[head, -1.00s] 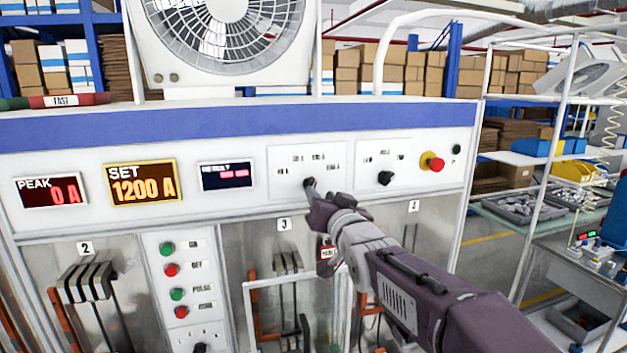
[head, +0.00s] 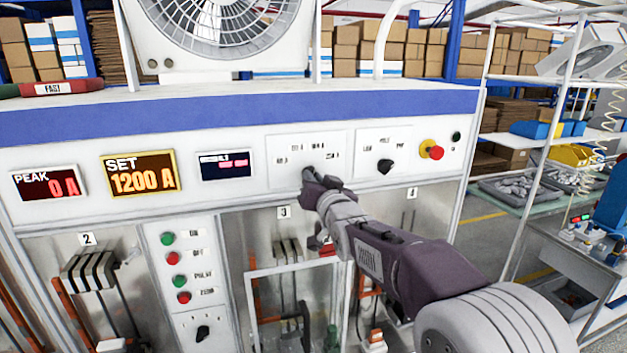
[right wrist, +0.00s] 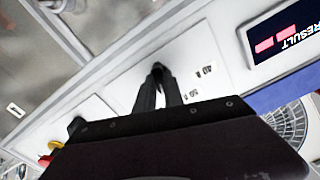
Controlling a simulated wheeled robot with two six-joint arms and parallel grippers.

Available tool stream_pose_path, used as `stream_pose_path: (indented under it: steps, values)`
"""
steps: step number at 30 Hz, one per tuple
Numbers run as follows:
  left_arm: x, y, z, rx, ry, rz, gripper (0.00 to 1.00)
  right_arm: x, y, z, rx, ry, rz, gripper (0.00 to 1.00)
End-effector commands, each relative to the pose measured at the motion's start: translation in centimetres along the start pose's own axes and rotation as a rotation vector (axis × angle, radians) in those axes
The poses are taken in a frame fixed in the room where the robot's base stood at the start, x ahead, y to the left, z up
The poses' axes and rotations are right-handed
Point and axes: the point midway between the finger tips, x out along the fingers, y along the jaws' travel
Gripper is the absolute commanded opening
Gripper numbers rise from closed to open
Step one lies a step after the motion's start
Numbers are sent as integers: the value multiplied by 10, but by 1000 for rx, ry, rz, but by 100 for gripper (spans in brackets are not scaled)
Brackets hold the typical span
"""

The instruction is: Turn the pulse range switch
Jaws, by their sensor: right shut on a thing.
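The pulse range switch (head: 308,169) is a small black knob on a white plate with several small labels, right of the result display. My right gripper (head: 311,177) is at this knob, its fingers shut on it and hiding most of it in the head view. In the right wrist view, the two dark fingers (right wrist: 158,90) reach up to the black knob (right wrist: 158,68), with two of its labels beside it. The knob's exact pointing direction is hard to tell. My left gripper is not in view.
Another black knob (head: 386,166) and a red emergency button (head: 436,152) sit right of the switch. Left are the result (head: 224,165), set (head: 138,175) and peak (head: 46,184) displays. A white frame (head: 252,300) stands below. A fan (head: 215,25) is above.

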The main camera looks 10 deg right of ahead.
Motion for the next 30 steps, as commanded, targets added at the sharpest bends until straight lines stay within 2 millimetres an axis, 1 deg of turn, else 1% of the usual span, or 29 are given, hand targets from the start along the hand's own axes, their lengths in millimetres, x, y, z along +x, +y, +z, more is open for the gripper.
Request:
stream_pose_path:
  steps: [5,11,21,30]
  values:
    - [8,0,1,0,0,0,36,0,1,4,-39,-4,0,0]
    - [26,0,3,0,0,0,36,0,2,6,-158,-2,0,0]
    - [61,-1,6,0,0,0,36,0,3,7,-473,-4,0,0]
    - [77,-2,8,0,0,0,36,1,4,5,-758,-7,0,0]
